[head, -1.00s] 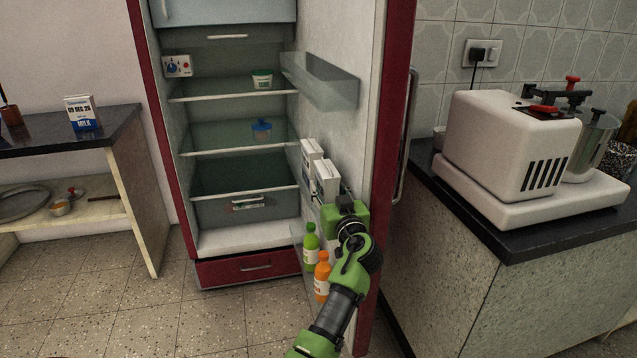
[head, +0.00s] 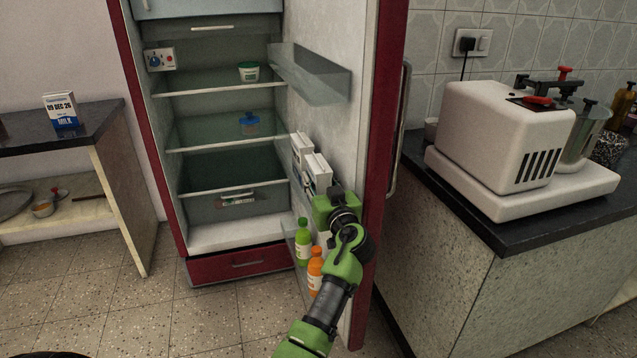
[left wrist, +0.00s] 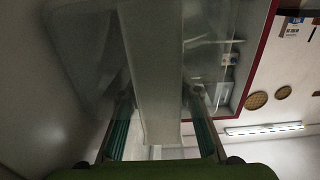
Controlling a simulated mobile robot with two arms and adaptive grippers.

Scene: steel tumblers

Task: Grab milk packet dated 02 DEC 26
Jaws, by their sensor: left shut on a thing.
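My left gripper (head: 335,208) is at the door shelf of the open fridge, its fingers hidden from the head. In the left wrist view the left gripper (left wrist: 158,92) is shut on a pale, plain-sided carton (left wrist: 155,65); no date shows on it. Two white milk packets (head: 302,148) (head: 318,170) stand in the door shelf just beyond the gripper; their dates are not readable. Another milk packet (head: 61,111), white and blue, stands on the left counter and reads 09 DEC 26. My right gripper is not in view.
The fridge door (head: 380,130) stands open close to my left arm. A green bottle (head: 303,243) and an orange bottle (head: 315,270) are low in the door. A white mixer (head: 510,135) stands on the right counter. Floor is clear at the left.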

